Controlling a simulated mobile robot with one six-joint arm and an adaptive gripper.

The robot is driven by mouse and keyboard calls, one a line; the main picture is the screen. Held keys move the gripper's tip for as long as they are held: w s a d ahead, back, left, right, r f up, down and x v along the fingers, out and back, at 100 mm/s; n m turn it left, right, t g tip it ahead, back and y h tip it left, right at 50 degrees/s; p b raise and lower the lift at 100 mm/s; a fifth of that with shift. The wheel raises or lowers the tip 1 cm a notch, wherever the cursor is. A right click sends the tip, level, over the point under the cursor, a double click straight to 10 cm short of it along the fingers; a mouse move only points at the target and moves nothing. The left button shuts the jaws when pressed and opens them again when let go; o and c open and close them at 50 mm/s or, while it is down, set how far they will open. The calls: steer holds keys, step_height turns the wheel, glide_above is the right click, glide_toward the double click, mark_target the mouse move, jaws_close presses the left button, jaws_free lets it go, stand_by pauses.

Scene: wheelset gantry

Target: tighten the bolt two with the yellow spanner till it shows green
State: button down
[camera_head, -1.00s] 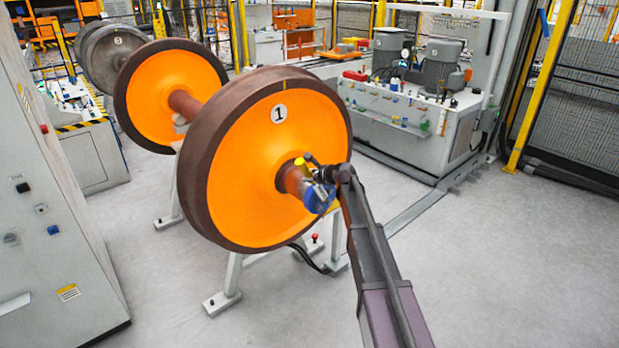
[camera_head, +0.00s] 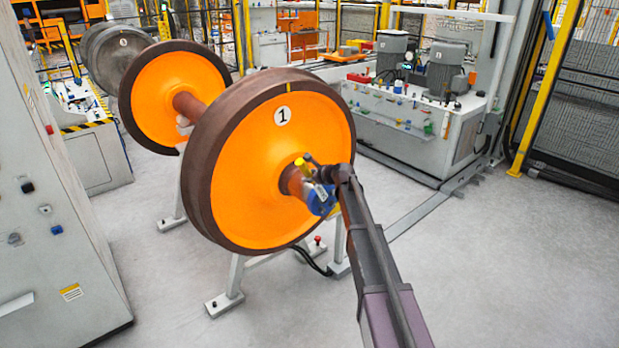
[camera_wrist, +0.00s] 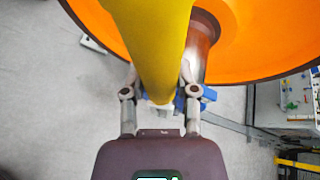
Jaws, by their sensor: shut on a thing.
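My gripper (camera_wrist: 160,92) is shut on the yellow spanner (camera_wrist: 150,35), which runs up and away from the jaws in the wrist view. In the head view the spanner (camera_head: 305,159) is a small yellow piece at the hub of the orange wheel marked 1 (camera_head: 240,185). My gripper (camera_head: 318,178) is beside the axle end there. The blue axle-end part (camera_head: 321,201) sits just below it. Bolt two and its colour cannot be made out, as the spanner and my arm cover that area.
The wheelset stands on a light grey stand (camera_head: 229,303). A grey machine bench with motors (camera_head: 400,130) stands behind at the right. A control cabinet (camera_head: 50,220) is at the left. The floor at the right is clear.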

steer(key=shift+w+d, duration=0.1)
stand_by(0.4)
steer(key=shift+w+d+r+m+p, duration=0.45)
steer(key=shift+w+d+r+m, duration=0.05)
steer(key=shift+d, duration=0.2)
steer(key=shift+s+a+f, duration=0.25)
steer(key=shift+s+a, duration=0.05)
steer(key=shift+a, duration=0.05)
steer(key=shift+s+d, duration=0.1)
steer(key=shift+s+d, duration=0.7)
steer(key=shift+s, duration=0.25)
steer(key=shift+s+d, duration=0.65)
steer(key=shift+s, duration=0.3)
steer(key=shift+s+d, duration=0.1)
